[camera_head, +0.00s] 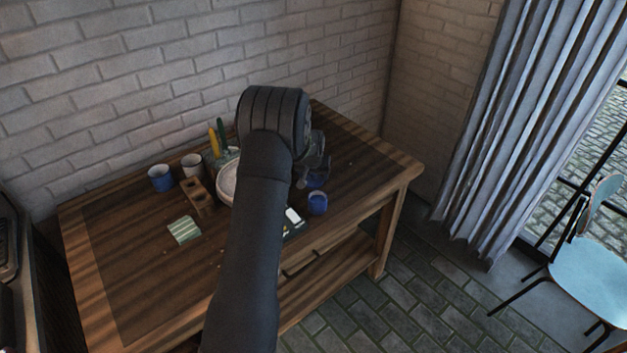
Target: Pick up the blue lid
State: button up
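A small blue round object (317,204) stands near the right front part of the wooden table; it looks like a jar or cup, and I cannot tell whether a lid is on it. Another blue thing (316,181) shows just behind it, directly under my gripper (318,172), and is partly hidden by it. I cannot tell which of the two is the blue lid. My gripper points down at the end of my dark arm, close above or at the rear blue thing. Its fingers are too small and dark to show whether they are open or touching anything.
A white plate (227,184) is mostly hidden behind my arm. Left of it are a blue cup (161,179), a pale cup (192,166), a wooden holder (197,195), and a green striped cloth (184,230). A dark and white item (293,218) lies beside my arm. The table's right end is clear.

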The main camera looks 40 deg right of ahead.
jog(key=shift+c, duration=0.6)
jog(key=shift+r, duration=0.6)
notch_tip(320, 180, up, 3)
jog(key=shift+f, duration=0.1)
jog(key=s+d+r, duration=0.2)
jog(key=s+r, duration=0.5)
jog(key=s, duration=0.4)
jog(key=a+r, duration=0.1)
jog(key=a, duration=0.8)
jog(key=shift+w+d+f, duration=0.1)
jog(key=shift+w+f, duration=0.1)
jog(key=shift+f, duration=1.3)
jog(key=shift+w+f, duration=0.15)
jog(key=shift+f, duration=1.35)
jog(key=shift+f, duration=0.2)
